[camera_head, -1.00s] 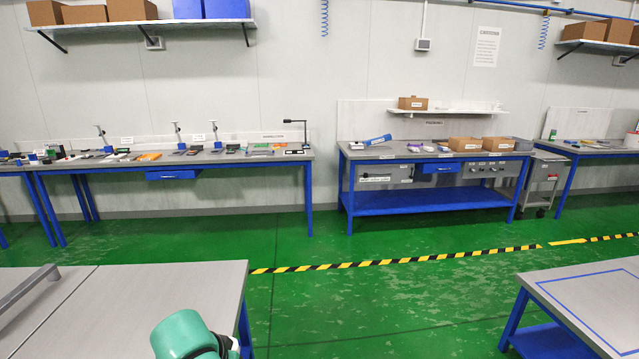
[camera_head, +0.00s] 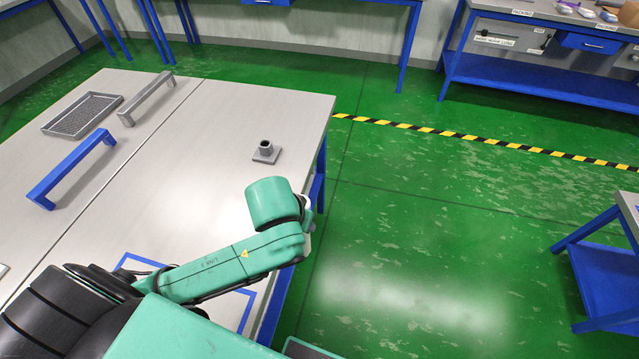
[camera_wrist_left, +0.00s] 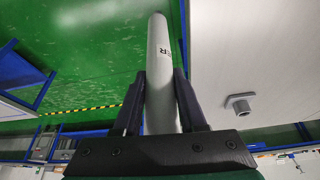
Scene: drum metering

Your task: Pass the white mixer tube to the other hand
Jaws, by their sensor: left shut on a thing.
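The white mixer tube (camera_wrist_left: 159,50) shows in the left wrist view, with dark lettering on its side. My left gripper (camera_wrist_left: 160,78) is shut on it, one dark finger on each side. The tube points away from the wrist, past the fingertips. In the head view, my green left arm reaches over the front right of the table. The left gripper and tube are hidden there behind the arm's end. My right gripper is not in either view.
A grey socket on a square base (camera_head: 266,152) stands on the near table (camera_head: 222,112). A grey mesh tray (camera_head: 83,114), a blue handle (camera_head: 72,170) and a grey handle (camera_head: 147,98) are at left. Green floor is open to the right, crossed by striped tape (camera_head: 480,137).

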